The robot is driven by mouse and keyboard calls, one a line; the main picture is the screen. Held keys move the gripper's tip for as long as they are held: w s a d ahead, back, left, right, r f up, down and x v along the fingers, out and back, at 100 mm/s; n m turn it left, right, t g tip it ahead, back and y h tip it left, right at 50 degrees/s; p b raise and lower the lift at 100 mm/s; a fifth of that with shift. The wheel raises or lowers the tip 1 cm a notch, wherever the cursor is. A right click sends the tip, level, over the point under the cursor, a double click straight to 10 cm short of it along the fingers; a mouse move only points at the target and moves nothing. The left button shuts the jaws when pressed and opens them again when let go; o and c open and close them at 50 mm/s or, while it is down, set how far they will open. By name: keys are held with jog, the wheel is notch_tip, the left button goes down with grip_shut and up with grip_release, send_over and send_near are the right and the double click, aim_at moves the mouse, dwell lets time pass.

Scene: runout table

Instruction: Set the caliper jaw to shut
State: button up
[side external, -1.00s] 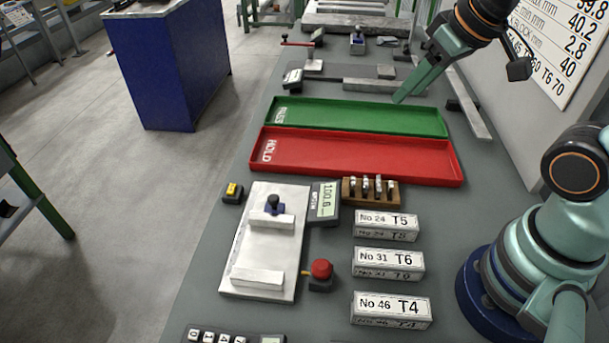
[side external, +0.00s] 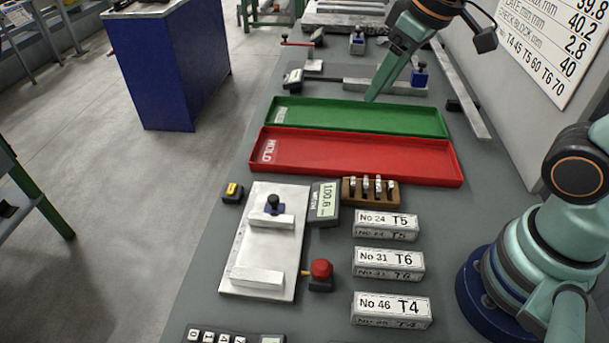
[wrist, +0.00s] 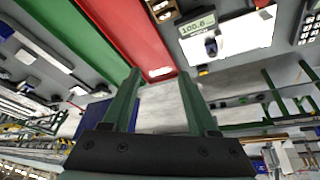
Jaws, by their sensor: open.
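A white plate (side external: 240,255) with two raised light bars, a blue-based black knob (side external: 273,204) at the far bar (side external: 270,221) and a display (side external: 324,203) reading 100.6 looks like the caliper. A clear gap lies between the far bar and the near bar (side external: 256,278). In the wrist view the plate (wrist: 245,35) and knob (wrist: 211,46) are at upper right. My gripper (side external: 370,98) is over the far side of the green tray, well away from the plate. In the wrist view its fingers (wrist: 160,75) are apart and empty.
The green tray (side external: 432,123) and red HOLD tray (side external: 440,163) lie between my gripper and the plate. A red button (side external: 321,269), a wooden holder (side external: 370,198) and labelled blocks (side external: 388,259) stand nearby. A bar with a blue-based knob (side external: 419,75) lies beyond the trays.

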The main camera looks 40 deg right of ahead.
jog(key=w+a+f+n+g, duration=0.25)
jog(key=w+a+n, duration=0.3)
jog(key=a, duration=0.35)
jog(key=n+g, duration=0.2)
jog(key=n, duration=0.2)
send_over(273, 197)
notch_tip(273, 197, down, 6)
jog(key=shift+m, duration=0.25)
notch_tip(273, 197, down, 12)
grip_shut()
dwell(0.5)
